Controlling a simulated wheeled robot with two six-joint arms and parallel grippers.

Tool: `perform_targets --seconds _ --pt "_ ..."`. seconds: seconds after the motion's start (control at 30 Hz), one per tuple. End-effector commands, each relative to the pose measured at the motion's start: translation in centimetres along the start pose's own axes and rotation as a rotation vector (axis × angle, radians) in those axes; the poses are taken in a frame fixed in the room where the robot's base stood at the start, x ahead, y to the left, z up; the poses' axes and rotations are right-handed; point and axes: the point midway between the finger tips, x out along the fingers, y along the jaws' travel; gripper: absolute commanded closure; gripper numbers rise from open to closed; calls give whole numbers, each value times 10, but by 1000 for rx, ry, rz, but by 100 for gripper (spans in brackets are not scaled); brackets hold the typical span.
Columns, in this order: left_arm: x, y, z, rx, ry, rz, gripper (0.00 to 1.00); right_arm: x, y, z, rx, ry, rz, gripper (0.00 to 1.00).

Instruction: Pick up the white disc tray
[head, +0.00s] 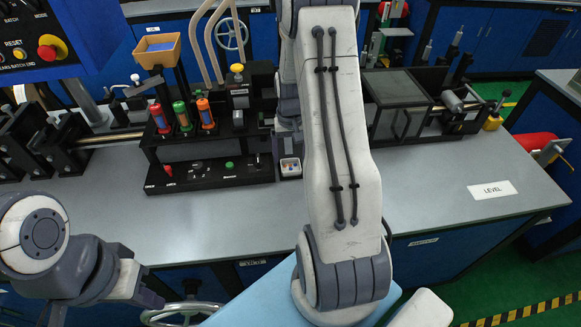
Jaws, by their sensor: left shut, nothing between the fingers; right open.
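A small white tray (290,167) with small coloured pieces in it stands at the right end of the black panel on the grey bench. I take it for the disc tray; it is too small to make out clearly. My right arm comes up through the middle of the head view, and its grey wrist is just above and behind the tray. My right gripper (290,148) is largely hidden by the arm, and I cannot see whether its fingers touch the tray. My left gripper (148,297) is low at the left, in front of the bench edge, empty and well away from the tray.
A black rack (205,140) with red, green and orange cylinders stands left of the tray. A dark clear-topped box (402,105) stands to the right. The bench right of my arm is clear around the LEVEL label (492,189). A control box (45,38) hangs upper left.

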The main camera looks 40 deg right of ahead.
Motion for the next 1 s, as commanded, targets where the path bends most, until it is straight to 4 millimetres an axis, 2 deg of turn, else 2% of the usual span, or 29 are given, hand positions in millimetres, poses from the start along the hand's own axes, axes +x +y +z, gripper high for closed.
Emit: perform_targets --seconds 0.03,0.2,0.5,0.57,0.6,0.7,1.0 --pt "-6 0 0 0 0 0 100 7 0 1 0 -7 0 10" --pt "-9 1 0 0 0 0 100 30 1 0 0 -4 0 10" --pt "-9 1 0 0 0 0 100 36 1 0 1 0 0 10" --pt "-9 1 0 0 0 0 100 36 1 0 1 0 0 29" --pt "-9 1 0 0 0 0 100 36 1 0 1 0 0 44" --pt "-9 1 0 0 0 0 100 36 1 0 1 0 0 79" --pt "-8 1 0 0 0 0 100 34 1 0 1 0 0 79"
